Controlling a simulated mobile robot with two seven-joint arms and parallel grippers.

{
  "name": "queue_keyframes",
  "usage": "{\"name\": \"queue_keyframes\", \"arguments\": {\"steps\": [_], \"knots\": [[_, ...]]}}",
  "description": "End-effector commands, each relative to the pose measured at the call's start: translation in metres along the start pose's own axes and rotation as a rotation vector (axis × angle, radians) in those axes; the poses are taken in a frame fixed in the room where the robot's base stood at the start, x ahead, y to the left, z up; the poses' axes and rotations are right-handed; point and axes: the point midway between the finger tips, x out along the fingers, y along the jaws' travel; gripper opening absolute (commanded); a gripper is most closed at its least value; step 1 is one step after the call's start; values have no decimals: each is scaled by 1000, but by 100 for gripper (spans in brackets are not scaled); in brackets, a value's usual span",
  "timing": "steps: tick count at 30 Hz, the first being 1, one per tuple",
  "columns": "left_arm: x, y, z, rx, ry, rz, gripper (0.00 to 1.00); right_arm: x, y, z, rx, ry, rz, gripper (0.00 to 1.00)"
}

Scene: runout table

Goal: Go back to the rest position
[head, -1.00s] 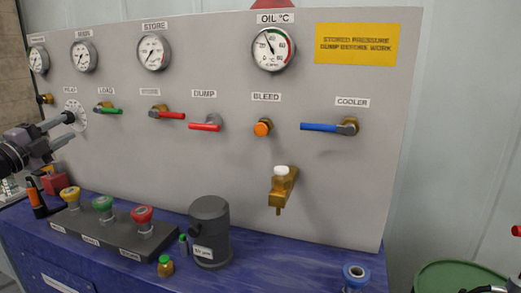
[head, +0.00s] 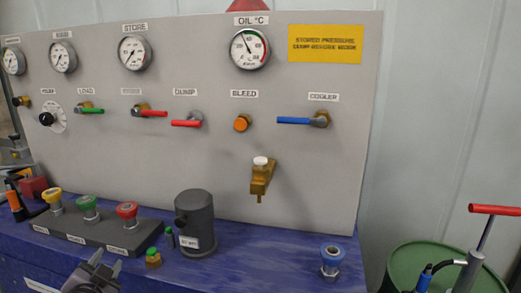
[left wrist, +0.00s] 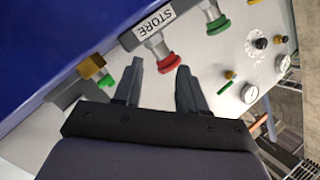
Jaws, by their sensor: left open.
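My left gripper (head: 97,264) is low in the head view, in front of the button box on the blue bench. It is open and nothing shows between its fingers. The left wrist view shows its two dark fingers apart (left wrist: 160,72), with the red button (left wrist: 169,62) just beyond them. In the head view, the black knob on a white dial (head: 46,119) at the panel's left stands clear of the gripper. My right gripper is not in view.
The button box (head: 75,236) carries yellow, green and red buttons. A dark grey cylinder (head: 195,222), a small green-topped brass fitting (head: 153,258) and a blue-topped fitting (head: 332,262) stand on the bench (head: 270,256). A green drum (head: 405,262) is at right.

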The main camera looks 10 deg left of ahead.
Motion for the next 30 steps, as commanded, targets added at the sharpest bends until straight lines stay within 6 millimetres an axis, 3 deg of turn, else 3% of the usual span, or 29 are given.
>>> {"name": "queue_keyframes", "arguments": {"steps": [1,3,9,15,21,22,30], "knots": [[-22,26,13,-49,-78,58,41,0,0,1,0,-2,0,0],[-54,57,30,-107,-195,140,41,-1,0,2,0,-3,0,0],[-153,126,61,-219,-494,390,41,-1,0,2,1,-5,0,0],[-232,158,68,-271,-687,590,41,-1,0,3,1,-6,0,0],[-300,174,64,-299,-827,769,41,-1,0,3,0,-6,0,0],[-306,176,64,-301,-837,786,41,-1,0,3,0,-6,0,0],[-276,202,70,-341,-702,756,41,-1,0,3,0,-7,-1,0]]}}
